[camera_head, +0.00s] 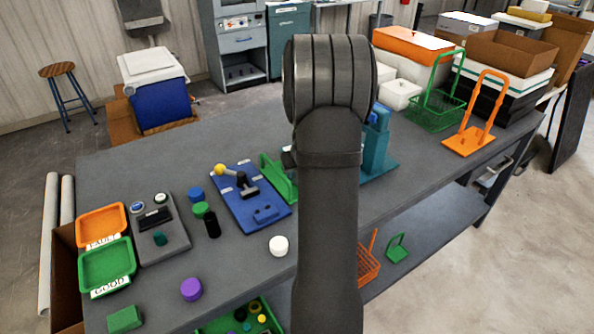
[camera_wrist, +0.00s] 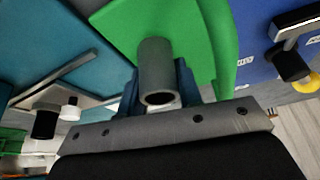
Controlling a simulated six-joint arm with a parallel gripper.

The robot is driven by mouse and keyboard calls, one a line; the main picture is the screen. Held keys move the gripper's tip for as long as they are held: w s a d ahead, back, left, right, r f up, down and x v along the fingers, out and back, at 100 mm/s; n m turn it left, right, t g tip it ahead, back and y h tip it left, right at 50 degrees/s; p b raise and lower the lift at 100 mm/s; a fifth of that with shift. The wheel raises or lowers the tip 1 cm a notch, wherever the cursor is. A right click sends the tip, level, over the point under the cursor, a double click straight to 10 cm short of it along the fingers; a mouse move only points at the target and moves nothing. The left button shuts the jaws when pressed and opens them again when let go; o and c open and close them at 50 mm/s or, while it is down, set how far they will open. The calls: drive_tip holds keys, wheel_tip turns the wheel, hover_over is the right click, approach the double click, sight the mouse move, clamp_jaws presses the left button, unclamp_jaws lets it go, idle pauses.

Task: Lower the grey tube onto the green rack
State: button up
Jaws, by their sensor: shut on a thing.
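The grey tube (camera_wrist: 155,62) shows in the wrist view with its open end toward the camera. My gripper (camera_wrist: 158,88) has its dark blue fingers on either side of the tube and is shut on it. The green rack (camera_wrist: 207,35) is behind the tube in the wrist view. I cannot tell whether tube and rack touch. In the head view the green rack (camera_head: 277,178) stands beside the blue lever board, partly hidden by my arm. The tube and my gripper are hidden behind my arm there.
The blue board (camera_head: 250,208) with its yellow-knobbed lever stands left of the rack. A teal fixture (camera_head: 377,150) stands right of it. A grey control box (camera_head: 160,230), two trays, and loose caps (camera_head: 278,246) lie farther left and in front.

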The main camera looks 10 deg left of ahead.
drive_tip(key=shift+f, duration=0.3)
idle(0.5)
drive_tip(key=o, duration=1.7)
wheel_tip(320, 180, up, 8)
idle(0.3)
drive_tip(key=shift+w+d+r, duration=0.55)
drive_tip(key=shift+r, duration=0.6)
drive_tip(key=shift+w+d+r, duration=0.5)
drive_tip(key=shift+r, duration=0.7)
drive_tip(key=shift+w+d+r, duration=0.55)
drive_tip(key=shift+r, duration=0.6)
